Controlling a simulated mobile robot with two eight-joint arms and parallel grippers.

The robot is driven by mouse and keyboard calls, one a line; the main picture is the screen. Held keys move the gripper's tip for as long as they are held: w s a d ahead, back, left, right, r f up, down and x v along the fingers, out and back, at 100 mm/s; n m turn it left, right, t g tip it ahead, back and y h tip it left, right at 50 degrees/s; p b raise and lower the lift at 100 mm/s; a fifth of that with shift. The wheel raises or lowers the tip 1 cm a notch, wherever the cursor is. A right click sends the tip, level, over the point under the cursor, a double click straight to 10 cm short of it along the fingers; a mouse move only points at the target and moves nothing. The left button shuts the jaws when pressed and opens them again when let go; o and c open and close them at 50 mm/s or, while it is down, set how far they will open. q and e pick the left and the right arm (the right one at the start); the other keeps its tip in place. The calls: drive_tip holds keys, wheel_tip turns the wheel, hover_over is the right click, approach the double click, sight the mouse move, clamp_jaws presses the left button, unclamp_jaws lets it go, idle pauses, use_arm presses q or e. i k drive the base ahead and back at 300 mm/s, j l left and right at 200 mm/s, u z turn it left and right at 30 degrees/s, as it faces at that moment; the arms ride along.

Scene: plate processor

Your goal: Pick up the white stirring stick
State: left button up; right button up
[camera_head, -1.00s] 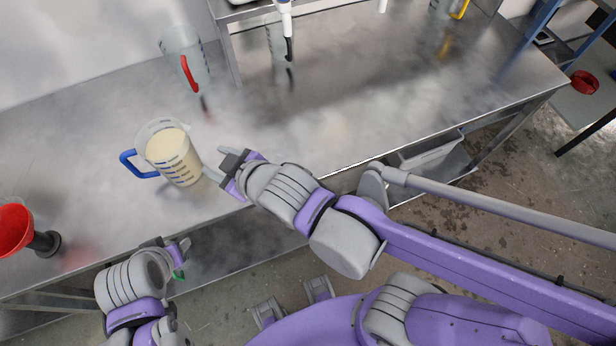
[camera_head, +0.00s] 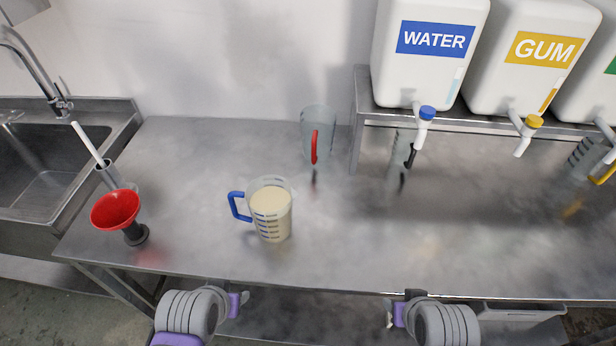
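The white stirring stick (camera_head: 87,142) leans to the left in a narrow grey holder (camera_head: 107,175) at the left end of the steel counter, near the sink. Its lower end is hidden inside the holder. My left gripper (camera_head: 241,302) is at the counter's front edge, well to the right of and nearer than the stick. My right gripper (camera_head: 392,314) is farther right along the same edge. Both are far from the stick, and I see nothing held in them. Their finger openings are not clear.
A red funnel (camera_head: 115,209) on a dark stand is just in front of the holder. A blue-handled jug (camera_head: 270,210) of cream liquid stands mid-counter, with a red-handled jug (camera_head: 317,135) behind it. Dispensers (camera_head: 430,60) stand on a shelf at right. The sink (camera_head: 45,185) is at left.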

sight(76, 126)
drive_tip(key=u, duration=1.6)
